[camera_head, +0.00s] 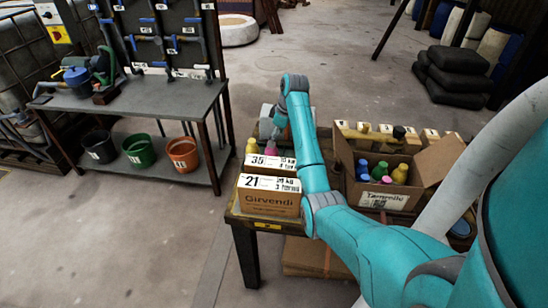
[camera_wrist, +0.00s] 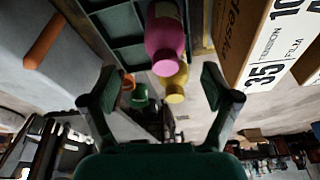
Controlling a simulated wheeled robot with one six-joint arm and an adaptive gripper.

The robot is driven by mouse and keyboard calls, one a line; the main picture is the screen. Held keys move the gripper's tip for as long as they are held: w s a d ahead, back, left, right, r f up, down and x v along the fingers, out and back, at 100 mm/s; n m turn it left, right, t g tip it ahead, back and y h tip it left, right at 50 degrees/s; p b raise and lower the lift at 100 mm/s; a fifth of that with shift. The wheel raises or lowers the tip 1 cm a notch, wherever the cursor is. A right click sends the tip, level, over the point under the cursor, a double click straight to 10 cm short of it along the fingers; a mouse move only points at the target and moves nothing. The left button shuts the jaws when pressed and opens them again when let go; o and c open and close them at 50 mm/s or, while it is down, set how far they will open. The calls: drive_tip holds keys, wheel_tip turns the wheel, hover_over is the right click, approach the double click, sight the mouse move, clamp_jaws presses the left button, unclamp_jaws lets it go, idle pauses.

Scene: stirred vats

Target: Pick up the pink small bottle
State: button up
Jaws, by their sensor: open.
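A pink small bottle (camera_wrist: 165,38) shows at the top middle of the wrist view, in front of a yellow bottle (camera_wrist: 176,84). In the head view a pink bottle (camera_head: 270,151) shows just behind the carton marked 35, partly hidden. The yellow bottle (camera_head: 251,146) stands to its left. My gripper (camera_wrist: 159,76) is open and empty, its fingers spread either side of the bottles in the picture. The pink bottle does not appear to be touched. In the head view the gripper is largely hidden by my arm and the clutter around it.
Cartons marked 35 (camera_head: 262,162) and 21 (camera_head: 268,203) stand at the table's left front. An open carton (camera_head: 384,200) at right holds several bottles, one of them pink. A shelf bench (camera_head: 130,103) with buckets stands at left, across clear floor (camera_head: 150,240).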

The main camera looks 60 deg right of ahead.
sight(270, 150)
drive_tip(key=shift+a+x, duration=0.2)
drive_tip(key=shift+x, duration=1.65)
drive_tip(key=shift+a+x, duration=0.15)
drive_tip(key=shift+x, duration=1.7)
drive_tip(key=shift+r, duration=0.1)
drive_tip(key=c, duration=1.5)
